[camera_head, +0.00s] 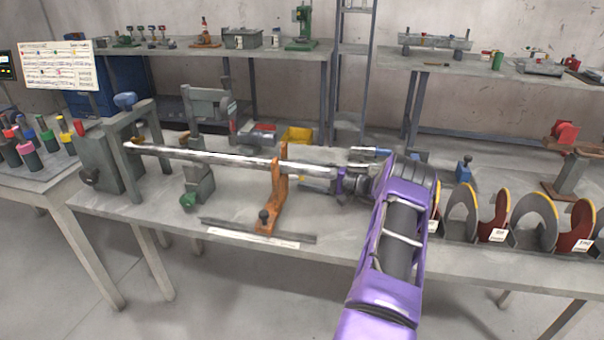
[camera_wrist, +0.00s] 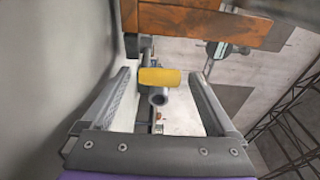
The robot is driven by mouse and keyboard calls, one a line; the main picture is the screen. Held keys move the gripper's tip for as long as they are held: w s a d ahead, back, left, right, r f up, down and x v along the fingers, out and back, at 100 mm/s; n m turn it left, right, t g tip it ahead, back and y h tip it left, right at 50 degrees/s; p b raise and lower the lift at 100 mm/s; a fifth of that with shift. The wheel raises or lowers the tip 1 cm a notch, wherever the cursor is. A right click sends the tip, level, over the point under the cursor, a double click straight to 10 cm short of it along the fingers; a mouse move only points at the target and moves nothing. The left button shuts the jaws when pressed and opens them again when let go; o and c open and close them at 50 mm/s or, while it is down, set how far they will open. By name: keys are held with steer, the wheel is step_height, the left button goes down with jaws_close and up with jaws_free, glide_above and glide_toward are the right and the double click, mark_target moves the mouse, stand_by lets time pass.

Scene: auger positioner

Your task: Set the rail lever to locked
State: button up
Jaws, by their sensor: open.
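My gripper (camera_head: 318,178) reaches in from the right, beside the orange upright support (camera_head: 277,190) and just below the long metal bar. In the wrist view my gripper (camera_wrist: 162,80) is open, with its two fingers well apart. A yellow part (camera_wrist: 160,77) with a grey round hollow end (camera_wrist: 158,97) shows between the fingers; I cannot tell whether it touches them. An orange block (camera_wrist: 200,22) crosses the top of the wrist view. The rail lever cannot be identified for certain; the yellow part may be it. A dark knob (camera_head: 264,216) sits low on the orange support.
The long bar (camera_head: 210,157) runs from the grey frame (camera_head: 100,165) at left. A green-knobbed grey stand (camera_head: 200,180) stands midway. Auger flights (camera_head: 461,212) line the bench at right. A flat rail (camera_head: 258,232) lies along the front, with bare bench (camera_head: 130,212) left of it.

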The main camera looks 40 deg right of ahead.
steer(key=v, duration=0.6)
steer(key=shift+w, duration=0.1)
